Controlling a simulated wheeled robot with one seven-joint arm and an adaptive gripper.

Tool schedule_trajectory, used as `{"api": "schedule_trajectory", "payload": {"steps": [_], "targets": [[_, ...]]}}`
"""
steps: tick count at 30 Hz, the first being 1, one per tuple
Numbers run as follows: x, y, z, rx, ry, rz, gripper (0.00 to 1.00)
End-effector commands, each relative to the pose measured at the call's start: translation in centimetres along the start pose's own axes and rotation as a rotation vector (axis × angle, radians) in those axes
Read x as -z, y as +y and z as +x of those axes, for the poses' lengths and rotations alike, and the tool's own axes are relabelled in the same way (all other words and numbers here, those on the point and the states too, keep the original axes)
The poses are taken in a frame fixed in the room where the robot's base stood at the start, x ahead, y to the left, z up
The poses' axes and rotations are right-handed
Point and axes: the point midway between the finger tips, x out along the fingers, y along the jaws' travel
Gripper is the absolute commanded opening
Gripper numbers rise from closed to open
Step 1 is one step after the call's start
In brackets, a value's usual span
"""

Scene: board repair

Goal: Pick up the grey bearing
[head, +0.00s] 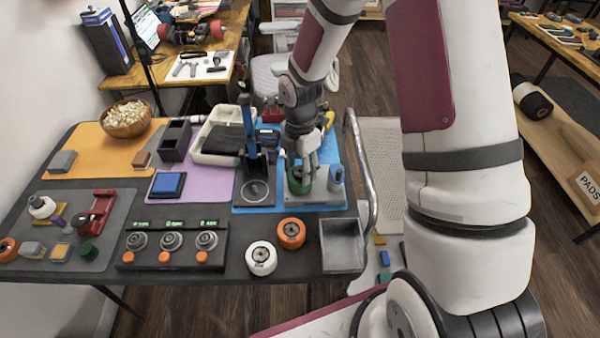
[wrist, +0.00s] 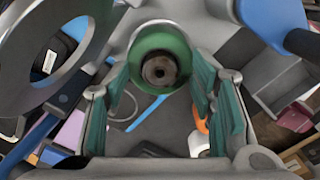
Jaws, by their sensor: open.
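My gripper (head: 302,168) hangs over the grey fixture plate (head: 318,197) on the blue mat, at a green wheel (head: 291,180). In the wrist view my gripper (wrist: 160,85) is open, its green-padded fingers on either side of the green wheel (wrist: 143,45). A small dark grey-brown round part with a hole, possibly the grey bearing (wrist: 160,70), shows in the middle of the wheel. I see no finger closed on it. In the head view the wheel is partly hidden by my gripper and the bearing cannot be made out.
A black press with a blue handle (head: 248,125) stands left of my gripper, and a blue-capped cylinder (head: 336,178) on its right. An orange wheel (head: 291,233), a white wheel (head: 262,258) and an empty grey tray (head: 342,246) lie in front. A three-dial panel (head: 172,258) is front left.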

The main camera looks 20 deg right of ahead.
Motion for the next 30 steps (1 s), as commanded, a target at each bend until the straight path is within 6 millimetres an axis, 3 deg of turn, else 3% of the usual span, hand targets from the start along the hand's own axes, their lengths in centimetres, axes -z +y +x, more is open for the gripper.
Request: {"api": "schedule_trajectory", "payload": {"steps": [7,14,25,30], "targets": [[0.0,0.0,0.2,0.000,0.000,-0.001,0.51],[0.0,0.0,0.2,0.000,0.000,-0.001,0.01],[0.1,0.0,0.2,0.001,0.001,-0.001,0.01],[0.0,0.0,-0.8,0.000,0.001,0.000,0.01]]}}
